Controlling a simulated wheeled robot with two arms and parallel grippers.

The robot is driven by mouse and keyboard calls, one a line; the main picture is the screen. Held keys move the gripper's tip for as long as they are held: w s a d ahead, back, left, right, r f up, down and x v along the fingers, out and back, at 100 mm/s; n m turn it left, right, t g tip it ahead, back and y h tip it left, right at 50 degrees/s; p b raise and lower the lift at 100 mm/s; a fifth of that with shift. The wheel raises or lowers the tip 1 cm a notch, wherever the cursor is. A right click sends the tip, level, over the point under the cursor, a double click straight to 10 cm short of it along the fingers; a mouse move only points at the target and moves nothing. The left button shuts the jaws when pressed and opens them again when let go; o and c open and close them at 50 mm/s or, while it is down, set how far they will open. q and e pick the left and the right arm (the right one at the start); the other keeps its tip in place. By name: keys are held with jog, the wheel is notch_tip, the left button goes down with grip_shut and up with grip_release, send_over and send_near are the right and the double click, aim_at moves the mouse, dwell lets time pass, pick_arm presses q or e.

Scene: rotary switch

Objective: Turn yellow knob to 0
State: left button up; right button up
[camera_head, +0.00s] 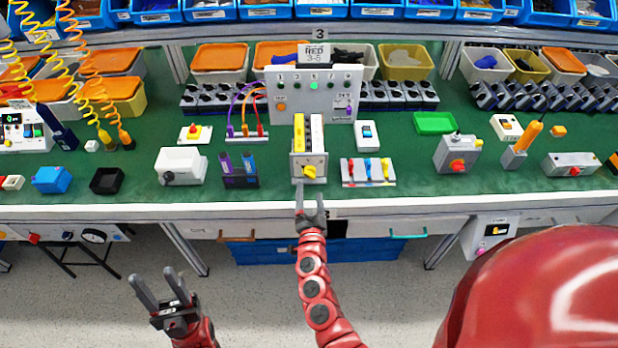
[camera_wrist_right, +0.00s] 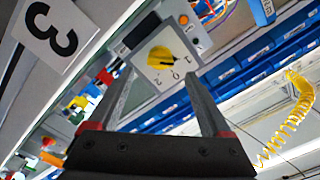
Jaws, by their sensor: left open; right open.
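The yellow knob (camera_head: 310,171) sits on the front panel of an upright box (camera_head: 295,166) near the table's front edge. In the right wrist view the yellow knob (camera_wrist_right: 160,57) is on a pale plate marked 1, 0 and 2; I cannot tell for sure which mark it points to. My right gripper (camera_head: 310,190) is open and empty just in front of the box, below the knob. In the right wrist view its fingers (camera_wrist_right: 157,85) stand apart, short of the knob. My left gripper (camera_head: 152,276) is open and empty, low at the left over the floor.
A grey panel (camera_head: 330,100) with buttons is behind. Green mat (camera_head: 415,170) is bare between devices.

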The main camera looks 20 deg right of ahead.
aim_at(309, 177)
jog(key=x, duration=0.5)
jog(key=shift+w, duration=0.15)
grip_shut()
